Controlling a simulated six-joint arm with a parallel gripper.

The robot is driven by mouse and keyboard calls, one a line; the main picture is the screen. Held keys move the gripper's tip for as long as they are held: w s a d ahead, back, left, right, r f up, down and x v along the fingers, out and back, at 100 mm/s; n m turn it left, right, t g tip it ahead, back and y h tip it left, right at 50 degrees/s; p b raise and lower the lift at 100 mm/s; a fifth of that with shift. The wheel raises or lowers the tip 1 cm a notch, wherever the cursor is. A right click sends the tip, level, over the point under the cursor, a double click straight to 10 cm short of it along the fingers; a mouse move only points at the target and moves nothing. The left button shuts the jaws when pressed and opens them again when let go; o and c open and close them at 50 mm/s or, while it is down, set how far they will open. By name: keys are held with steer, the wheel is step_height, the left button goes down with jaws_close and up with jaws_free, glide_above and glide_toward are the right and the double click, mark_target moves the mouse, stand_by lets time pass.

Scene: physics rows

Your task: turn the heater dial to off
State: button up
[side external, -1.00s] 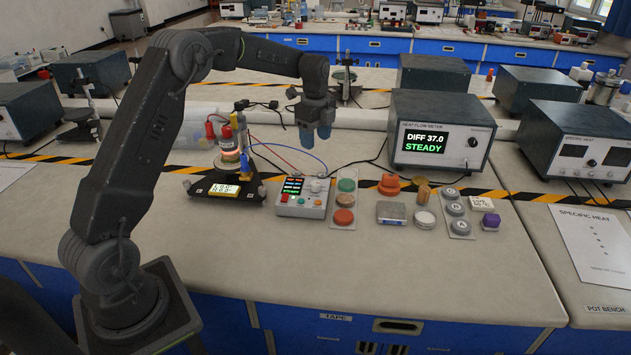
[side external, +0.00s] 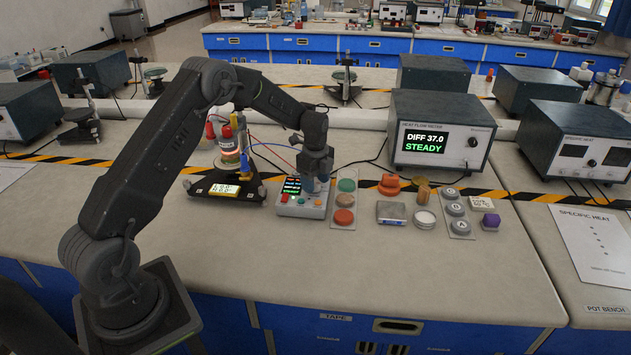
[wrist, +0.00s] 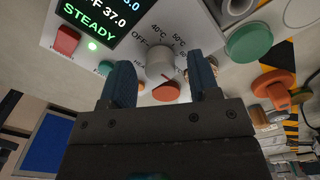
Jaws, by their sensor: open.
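The heater dial (wrist: 160,62) is a pale grey round knob on the control box (wrist: 205,22), with OFF, 40°C and 50°C printed around it. A short red line shows near its lower right edge; I cannot tell its exact setting. My gripper (wrist: 162,82) is open, with one blue-grey finger on each side of the dial in the wrist view; contact is not clear. In the side view my gripper (side external: 317,182) is low over the right part of the control box (side external: 290,208) and hides the dial.
A red button (wrist: 66,40) and an orange button (wrist: 166,92) are close to the dial. A pad of coloured discs (side external: 345,199) stands just right of the box. The apparatus on a black base (side external: 226,188) stands to its left. The bench front is clear.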

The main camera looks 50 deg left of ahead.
steer(key=shift+f, duration=0.15)
steer(key=shift+c, duration=0.3)
steer(key=c, duration=0.9)
steer(key=shift+o, duration=0.2)
